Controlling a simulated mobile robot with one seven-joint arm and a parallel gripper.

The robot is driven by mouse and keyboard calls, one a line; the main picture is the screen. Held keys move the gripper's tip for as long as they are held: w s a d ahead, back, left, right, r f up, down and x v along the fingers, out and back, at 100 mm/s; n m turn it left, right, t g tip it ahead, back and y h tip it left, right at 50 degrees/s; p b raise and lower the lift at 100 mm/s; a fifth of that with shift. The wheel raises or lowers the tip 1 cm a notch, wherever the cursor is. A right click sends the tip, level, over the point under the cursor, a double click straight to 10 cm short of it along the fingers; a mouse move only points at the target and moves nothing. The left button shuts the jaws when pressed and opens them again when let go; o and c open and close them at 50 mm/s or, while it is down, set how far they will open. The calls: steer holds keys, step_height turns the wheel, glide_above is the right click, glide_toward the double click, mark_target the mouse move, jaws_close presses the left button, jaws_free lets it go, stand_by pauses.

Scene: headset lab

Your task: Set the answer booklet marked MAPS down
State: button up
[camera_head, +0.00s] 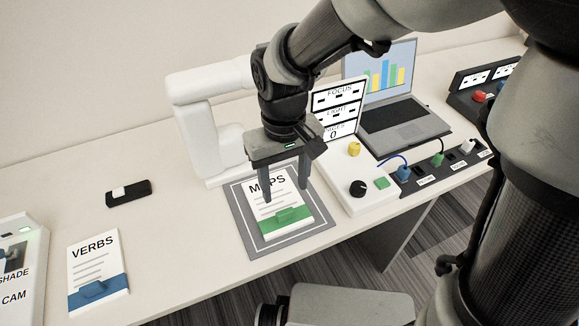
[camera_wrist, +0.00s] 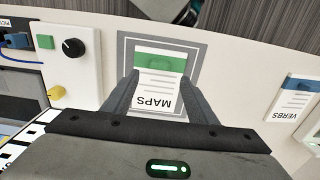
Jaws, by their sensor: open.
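The MAPS answer booklet (camera_head: 273,208) is white with a green band and a green tab. In the head view it lies on a grey mat (camera_head: 247,229) with a pale inner outline. The booklet also shows in the wrist view (camera_wrist: 158,84), between the finger tips. My gripper (camera_head: 286,192) is open, pointing down over the booklet, one finger on each side of it. I cannot tell whether the fingers touch it. The mat's border shows around the booklet in the wrist view (camera_wrist: 190,48).
The VERBS booklet (camera_head: 97,266), white and blue, lies to the left. A small black device (camera_head: 128,193) lies behind it. A white stand (camera_head: 200,125) rises behind the mat. A control box with a black knob (camera_head: 358,188) stands right of the mat, near a laptop (camera_head: 405,112).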

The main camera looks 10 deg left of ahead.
steer(key=s+d+r+m+t, duration=0.2)
steer(key=s+d+r+m, duration=0.1)
steer(key=d+r, duration=0.5)
steer(key=s+d+r+m+t, duration=0.3)
steer(key=d+r, duration=0.5)
steer(key=d, duration=0.4)
steer(key=shift+d+t, duration=0.15)
steer(key=shift+t, duration=0.15)
